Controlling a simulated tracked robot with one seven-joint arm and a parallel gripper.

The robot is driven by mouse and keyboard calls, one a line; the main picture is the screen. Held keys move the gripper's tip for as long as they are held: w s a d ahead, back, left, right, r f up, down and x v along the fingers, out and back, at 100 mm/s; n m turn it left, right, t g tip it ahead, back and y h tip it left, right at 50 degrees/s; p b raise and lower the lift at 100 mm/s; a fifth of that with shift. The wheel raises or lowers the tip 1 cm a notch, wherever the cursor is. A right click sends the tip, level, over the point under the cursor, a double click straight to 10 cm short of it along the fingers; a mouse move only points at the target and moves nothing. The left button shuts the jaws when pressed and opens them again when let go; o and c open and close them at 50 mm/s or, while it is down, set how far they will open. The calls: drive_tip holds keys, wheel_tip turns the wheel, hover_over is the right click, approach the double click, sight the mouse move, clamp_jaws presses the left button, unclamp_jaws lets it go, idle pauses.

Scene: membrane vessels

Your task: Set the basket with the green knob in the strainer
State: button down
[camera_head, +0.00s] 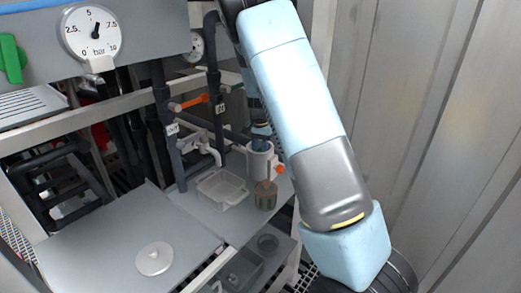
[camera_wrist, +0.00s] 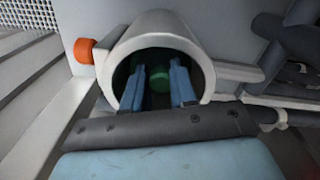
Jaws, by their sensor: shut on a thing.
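The strainer (camera_head: 260,163) is a pale, open-topped cylinder with an orange knob on its side. It also shows in the wrist view as a thick round rim (camera_wrist: 165,28) around a dark opening. My gripper (camera_wrist: 160,88) reaches into this opening, with its two blue fingers on either side of the green knob (camera_wrist: 160,76). It is shut on the knob of the basket. The basket body below the knob is hidden in the dark, so I cannot tell how deep it sits. In the head view my gripper (camera_head: 261,131) is above the strainer, partly hidden.
A brownish cylindrical basket (camera_head: 265,195) stands on the shelf just in front of the strainer. A white tray (camera_head: 222,188) is to its left. A round pale lid (camera_head: 154,258) lies on the left worktop. Pipes and a valve with an orange handle (camera_head: 188,103) are behind.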

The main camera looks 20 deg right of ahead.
drive_tip(key=shift+f, duration=0.2)
drive_tip(key=c, duration=0.8)
unclamp_jaws()
drive_tip(key=shift+r, duration=0.1)
wheel_tip(320, 180, up, 14)
drive_tip(key=shift+f, duration=0.25)
